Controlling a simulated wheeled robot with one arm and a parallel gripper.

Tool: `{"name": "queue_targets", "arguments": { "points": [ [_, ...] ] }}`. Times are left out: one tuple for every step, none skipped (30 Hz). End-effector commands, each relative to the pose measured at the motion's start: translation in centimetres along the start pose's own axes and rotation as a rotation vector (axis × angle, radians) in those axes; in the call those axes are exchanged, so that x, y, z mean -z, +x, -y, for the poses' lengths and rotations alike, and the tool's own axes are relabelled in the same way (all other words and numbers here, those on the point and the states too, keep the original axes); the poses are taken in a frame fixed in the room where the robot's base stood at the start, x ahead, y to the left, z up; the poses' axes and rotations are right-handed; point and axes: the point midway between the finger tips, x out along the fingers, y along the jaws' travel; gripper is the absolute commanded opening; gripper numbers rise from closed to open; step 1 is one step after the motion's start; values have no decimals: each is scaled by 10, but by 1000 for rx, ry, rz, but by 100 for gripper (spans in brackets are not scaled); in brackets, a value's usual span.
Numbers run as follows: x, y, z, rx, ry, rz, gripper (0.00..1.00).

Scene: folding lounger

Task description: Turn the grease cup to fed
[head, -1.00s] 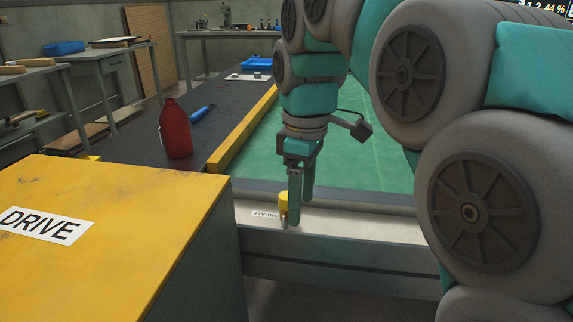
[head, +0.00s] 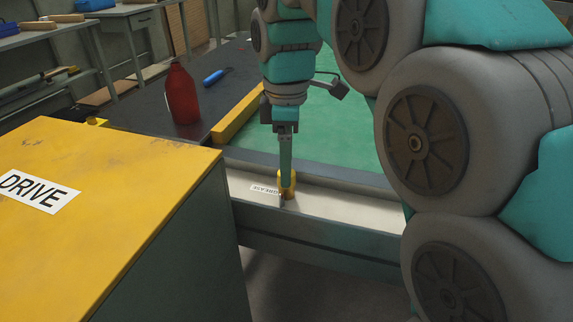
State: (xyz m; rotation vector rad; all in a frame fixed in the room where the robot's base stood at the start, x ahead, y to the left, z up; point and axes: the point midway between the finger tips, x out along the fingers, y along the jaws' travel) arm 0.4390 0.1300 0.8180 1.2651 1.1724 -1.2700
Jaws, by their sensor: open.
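The grease cup (head: 291,181) is a small yellow knob on the pale ledge of the frame. A white label reading GREASE (head: 264,189) lies just left of it. My gripper (head: 286,188) points straight down at the cup and is open. I see its fingers nearly edge-on, with one in front of the cup and hiding part of it. I cannot tell whether the fingers touch the cup. A small pin or lever (head: 282,201) shows low at the cup's front. The cup's turn setting cannot be read.
A yellow-topped cabinet labelled DRIVE (head: 120,190) fills the lower left. A yellow rail (head: 238,115) borders the green bed (head: 340,140). The pale ledge (head: 350,205) is clear to the right.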

Motion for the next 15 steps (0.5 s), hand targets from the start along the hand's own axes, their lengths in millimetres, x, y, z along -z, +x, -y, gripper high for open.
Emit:
{"name": "queue_targets", "arguments": {
  "points": [
    [0, 4, 0, 0, 0, 0, 73],
    [0, 6, 0, -2, 0, -1, 73],
    [0, 8, 0, -2, 1, -1, 73],
    [0, 10, 0, -2, 1, -1, 73],
    [0, 11, 0, -2, 1, -1, 73],
    [0, 12, 0, -2, 1, -1, 73],
    [0, 13, 0, -1, 1, -1, 73],
    [0, 14, 0, -1, 1, -1, 73],
    [0, 14, 0, -1, 1, -1, 73],
    [0, 15, 0, -1, 1, -1, 73],
    [0, 15, 0, -1, 1, -1, 73],
    [0, 15, 0, -2, 1, -1, 73],
    [0, 15, 0, -2, 1, -1, 73],
    [0, 15, 0, -2, 1, -1, 73],
    [0, 15, 0, -2, 1, -1, 73]
  ]
}}
